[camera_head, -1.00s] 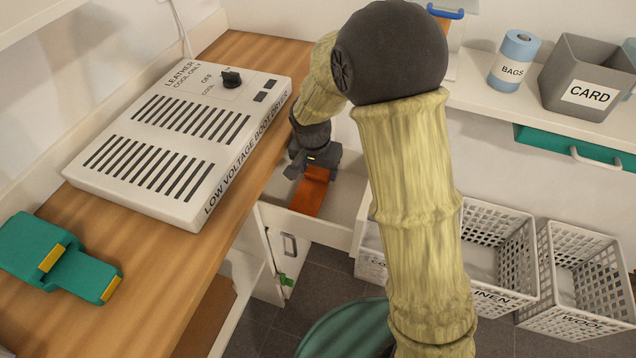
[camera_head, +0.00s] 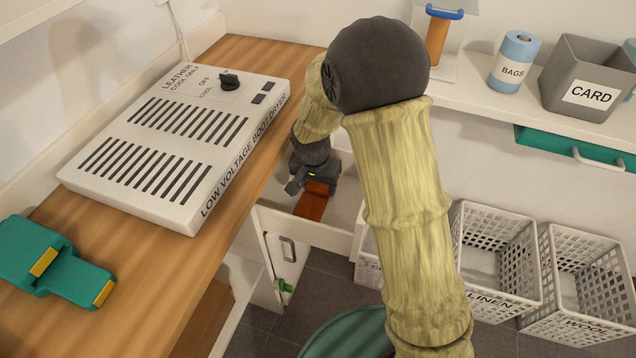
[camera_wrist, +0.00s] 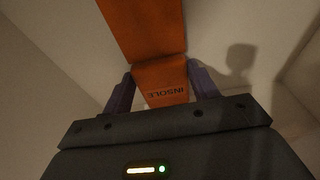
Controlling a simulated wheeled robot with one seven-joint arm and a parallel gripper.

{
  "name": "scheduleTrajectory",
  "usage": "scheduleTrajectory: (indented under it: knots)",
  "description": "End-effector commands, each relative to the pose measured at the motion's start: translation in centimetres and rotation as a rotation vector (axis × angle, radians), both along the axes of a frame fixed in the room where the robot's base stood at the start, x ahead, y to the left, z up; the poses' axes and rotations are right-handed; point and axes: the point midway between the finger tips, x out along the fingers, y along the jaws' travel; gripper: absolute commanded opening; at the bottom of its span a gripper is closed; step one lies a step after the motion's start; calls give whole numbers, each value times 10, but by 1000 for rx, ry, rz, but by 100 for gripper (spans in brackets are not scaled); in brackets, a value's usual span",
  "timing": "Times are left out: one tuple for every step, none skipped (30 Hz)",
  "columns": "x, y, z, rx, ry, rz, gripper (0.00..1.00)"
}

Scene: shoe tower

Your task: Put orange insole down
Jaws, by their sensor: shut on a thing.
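The orange insole (camera_head: 312,205) hangs over a white open drawer or tray (camera_head: 285,222) beside the wooden counter. In the wrist view the insole (camera_wrist: 145,28) shows the word INSOLE near its end, and that end is between the two fingers. My gripper (camera_head: 312,186) is shut on the insole. It also shows in the wrist view (camera_wrist: 162,84). The far end of the insole runs out of the wrist view, and I cannot tell whether it touches the drawer's floor.
A white boot dryer (camera_head: 180,145) and a teal and yellow thing (camera_head: 55,265) are on the wooden counter (camera_head: 130,310). White baskets (camera_head: 490,255) stand at the right. A grey CARD bin (camera_head: 590,75) and a blue roll (camera_head: 514,60) are on the shelf.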

Motion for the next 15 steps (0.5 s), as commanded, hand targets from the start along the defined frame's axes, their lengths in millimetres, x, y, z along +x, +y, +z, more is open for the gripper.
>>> scheduleTrajectory:
  knots:
    - [0,0,-2,0,0,1,33]
    - [0,1,-1,0,0,1,65]
    - [0,1,-1,0,0,1,68]
    - [0,1,-1,0,0,2,68]
    - [0,1,-1,0,0,2,68]
    - [0,1,-1,0,0,2,68]
    - [0,1,-1,0,0,1,68]
    - [0,1,-1,0,0,1,68]
    - [0,0,-1,0,0,1,68]
    - [0,0,-1,0,0,1,68]
    - [0,0,-1,0,0,1,68]
    - [0,0,0,0,0,1,68]
    - [0,0,2,0,0,0,68]
    - [0,0,4,0,0,0,68]
    - [0,0,7,1,-1,-1,68]
